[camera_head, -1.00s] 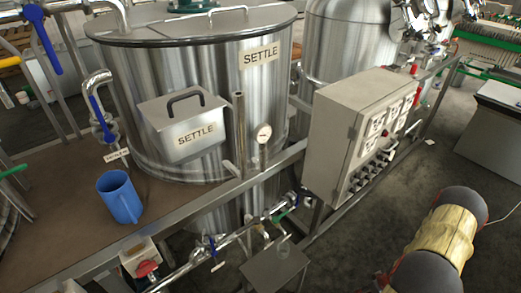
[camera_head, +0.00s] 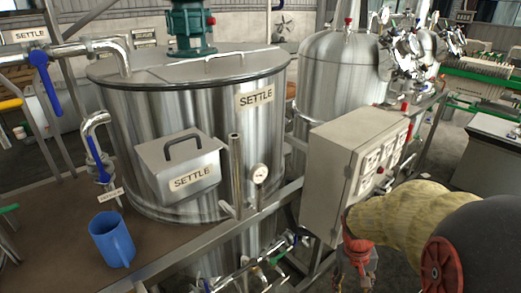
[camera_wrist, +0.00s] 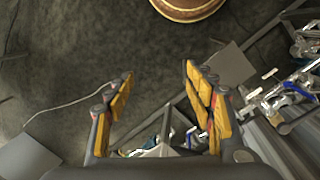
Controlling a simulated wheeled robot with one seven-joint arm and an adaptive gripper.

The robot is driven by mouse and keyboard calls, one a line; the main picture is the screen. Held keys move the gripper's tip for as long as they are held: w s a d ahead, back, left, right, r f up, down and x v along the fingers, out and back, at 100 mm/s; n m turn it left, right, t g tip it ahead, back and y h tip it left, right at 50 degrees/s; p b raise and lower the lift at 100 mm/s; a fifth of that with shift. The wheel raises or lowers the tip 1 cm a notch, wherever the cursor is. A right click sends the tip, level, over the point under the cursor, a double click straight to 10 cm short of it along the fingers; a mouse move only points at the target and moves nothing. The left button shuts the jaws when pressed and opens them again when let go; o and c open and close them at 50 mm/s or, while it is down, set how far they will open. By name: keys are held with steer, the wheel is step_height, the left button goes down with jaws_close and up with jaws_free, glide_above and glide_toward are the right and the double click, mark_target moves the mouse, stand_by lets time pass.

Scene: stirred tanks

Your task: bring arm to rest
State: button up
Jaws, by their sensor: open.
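My arm reaches in from the lower right of the head view, with a black joint and a yellow padded sleeve, in front of the grey control box (camera_head: 335,185). My gripper shows in the wrist view (camera_wrist: 160,105), its two yellow-padded fingers spread wide. Nothing is between the fingers, and the dark floor (camera_wrist: 120,45) lies beyond them. In the head view the gripper's fingertips cannot be made out.
A large steel tank labelled SETTLE (camera_head: 210,110) stands centre left, with a second tank (camera_head: 340,70) behind. A blue jug (camera_head: 112,240) stands on the brown platform (camera_head: 60,240). Pipes and valves (camera_head: 265,270) run below. A round tan object (camera_wrist: 187,8) tops the wrist view.

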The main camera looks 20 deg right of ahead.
steer(key=a+r+n+t+y, duration=0.1)
steer(key=a+r+n+t, duration=0.3)
steer(key=a+r, duration=1.4)
steer(key=a+t, duration=0.2)
steer(key=a, duration=0.1)
steer(key=shift+s+r+n+t, duration=0.2)
steer(key=shift+s+n+t, duration=0.1)
steer(key=shift+n+t, duration=0.1)
